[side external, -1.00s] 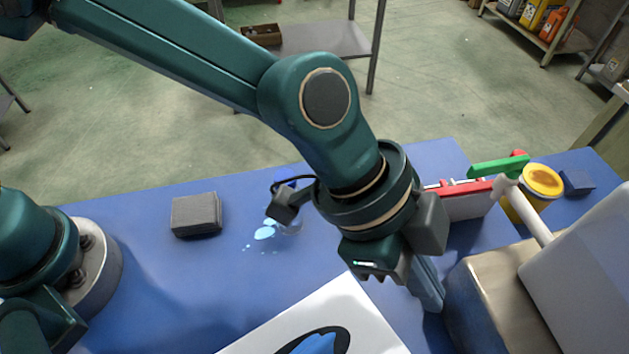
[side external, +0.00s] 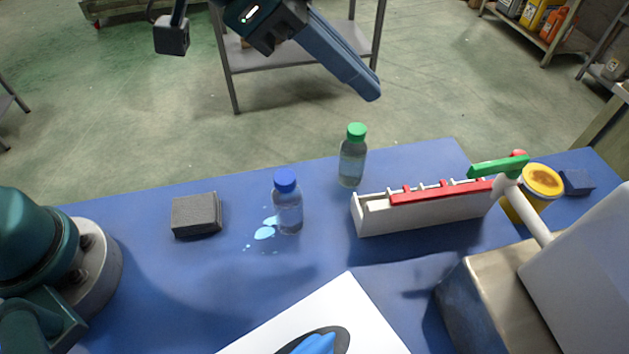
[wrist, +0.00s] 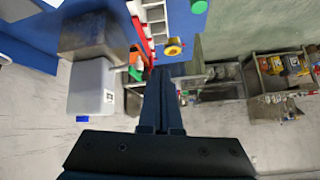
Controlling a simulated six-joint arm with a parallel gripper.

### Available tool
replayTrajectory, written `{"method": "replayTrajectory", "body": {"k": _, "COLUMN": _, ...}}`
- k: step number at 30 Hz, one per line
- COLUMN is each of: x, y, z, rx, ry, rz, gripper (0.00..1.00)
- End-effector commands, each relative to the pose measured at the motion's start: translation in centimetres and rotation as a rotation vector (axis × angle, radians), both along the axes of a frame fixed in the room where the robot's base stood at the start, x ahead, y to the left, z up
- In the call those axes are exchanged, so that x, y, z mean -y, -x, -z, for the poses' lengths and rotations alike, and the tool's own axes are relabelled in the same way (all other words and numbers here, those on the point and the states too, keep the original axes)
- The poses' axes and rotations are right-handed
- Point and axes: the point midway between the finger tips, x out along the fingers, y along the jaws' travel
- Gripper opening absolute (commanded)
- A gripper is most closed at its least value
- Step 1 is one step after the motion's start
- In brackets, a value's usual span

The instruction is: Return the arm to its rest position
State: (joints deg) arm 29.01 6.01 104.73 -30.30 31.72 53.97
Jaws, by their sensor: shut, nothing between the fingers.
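My gripper (side external: 371,88) is raised high above the blue table, near the top of the side view, with its fingers angled down to the right. The fingers are together and hold nothing. In the wrist view, my gripper (wrist: 163,72) shows its dark fingers side by side, pointing away from the camera. The arm's base stands at the left of the table, and much of the raised arm is out of the side view.
On the blue table (side external: 130,270) stand a grey block (side external: 196,215), a blue-capped bottle (side external: 287,205) beside a light-blue spill (side external: 265,233), a green-capped bottle (side external: 352,160), a white rack (side external: 430,212) with red strips, and a yellow tub (side external: 541,183). A white sheet (side external: 330,305) lies in front.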

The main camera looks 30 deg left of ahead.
Motion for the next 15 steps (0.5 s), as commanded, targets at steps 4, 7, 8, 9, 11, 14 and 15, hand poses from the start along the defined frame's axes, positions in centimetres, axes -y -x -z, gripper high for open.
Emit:
{"method": "replayTrajectory", "body": {"k": 4, "x": -6.9, "y": 0.8, "z": -2.0, "rx": 0.006, "ry": 0.003, "rz": -0.198, "gripper": 0.00}}
{"method": "replayTrajectory", "body": {"k": 7, "x": -11.0, "y": 2.3, "z": -2.1, "rx": -0.010, "ry": -0.001, "rz": -0.339, "gripper": 0.00}}
{"method": "replayTrajectory", "body": {"k": 8, "x": -12.1, "y": 2.9, "z": -2.0, "rx": -0.017, "ry": -0.003, "rz": -0.383, "gripper": 0.00}}
{"method": "replayTrajectory", "body": {"k": 9, "x": -13.6, "y": 3.7, "z": -1.7, "rx": -0.028, "ry": -0.005, "rz": -0.443, "gripper": 0.00}}
{"method": "replayTrajectory", "body": {"k": 11, "x": -15.6, "y": 5.0, "z": -1.1, "rx": -0.048, "ry": -0.009, "rz": -0.535, "gripper": 0.00}}
{"method": "replayTrajectory", "body": {"k": 14, "x": -18.5, "y": 7.3, "z": 0.4, "rx": -0.089, "ry": -0.013, "rz": -0.688, "gripper": 0.00}}
{"method": "replayTrajectory", "body": {"k": 15, "x": -19.4, "y": 8.3, "z": 1.1, "rx": -0.107, "ry": -0.016, "rz": -0.744, "gripper": 0.00}}
